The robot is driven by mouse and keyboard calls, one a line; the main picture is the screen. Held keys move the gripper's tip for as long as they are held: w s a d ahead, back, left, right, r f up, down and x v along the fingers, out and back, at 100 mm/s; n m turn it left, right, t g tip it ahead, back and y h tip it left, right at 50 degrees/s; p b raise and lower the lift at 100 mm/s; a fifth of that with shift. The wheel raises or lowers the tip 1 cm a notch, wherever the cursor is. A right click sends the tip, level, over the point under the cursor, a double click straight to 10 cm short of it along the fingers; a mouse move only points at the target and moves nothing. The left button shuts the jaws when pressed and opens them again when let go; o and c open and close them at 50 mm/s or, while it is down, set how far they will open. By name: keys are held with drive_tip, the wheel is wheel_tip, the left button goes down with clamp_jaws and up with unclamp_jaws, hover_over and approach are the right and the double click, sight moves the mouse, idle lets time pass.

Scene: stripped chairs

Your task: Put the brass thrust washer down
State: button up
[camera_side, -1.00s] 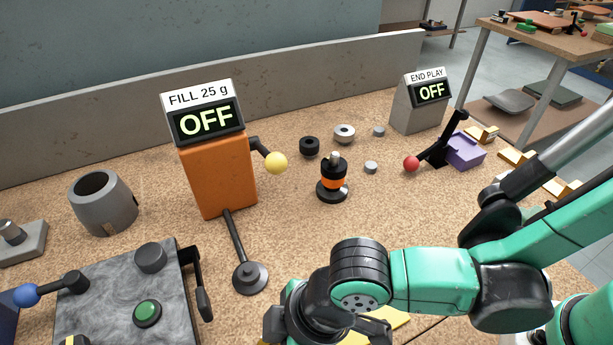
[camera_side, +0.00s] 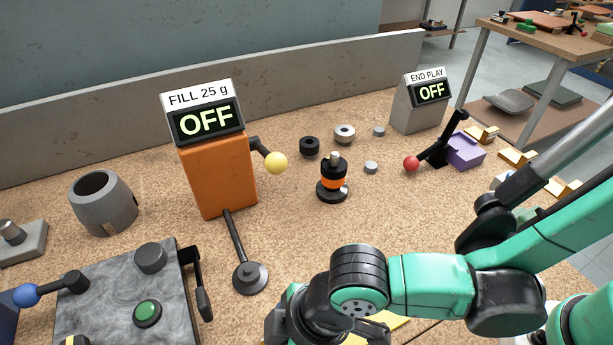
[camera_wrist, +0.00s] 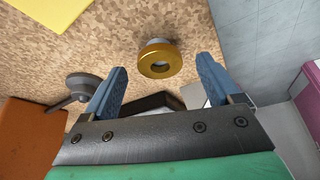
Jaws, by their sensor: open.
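The brass thrust washer (camera_wrist: 160,62) is a gold ring with a dark centre hole in the wrist view. It lies just beyond my fingertips, level with the gap between them, and a grey round piece shows behind it. I cannot tell whether it rests on that piece. My gripper (camera_wrist: 162,78) is open, its two blue fingers apart on either side and clear of the washer. In the side view my wrist is at the bottom edge; my fingertips and the washer are not visible there.
A yellow sheet (camera_wrist: 48,8) lies on the bench. An orange FILL dispenser (camera_side: 217,172), a black and orange stack (camera_side: 333,183) and a grey marbled plate with a green button (camera_side: 110,305) stand around. The cork surface between is partly free.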

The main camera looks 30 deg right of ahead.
drive_tip(key=v, duration=1.2)
drive_tip(key=w+d+m+t+h, duration=0.1)
drive_tip(key=w+d+m, duration=0.2)
drive_tip(key=d, duration=0.5)
drive_tip(key=w+d+m+t+h, duration=0.1)
drive_tip(key=w+d+m+t, duration=0.1)
drive_tip(key=w+d+m, duration=0.2)
drive_tip(key=w+d+m+t+h, duration=0.2)
drive_tip(key=d+m, duration=0.4)
drive_tip(key=d, duration=0.6)
drive_tip(key=shift+w+d+r+m, duration=0.3)
drive_tip(key=shift+w+r, duration=0.1)
drive_tip(key=shift+w, duration=0.25)
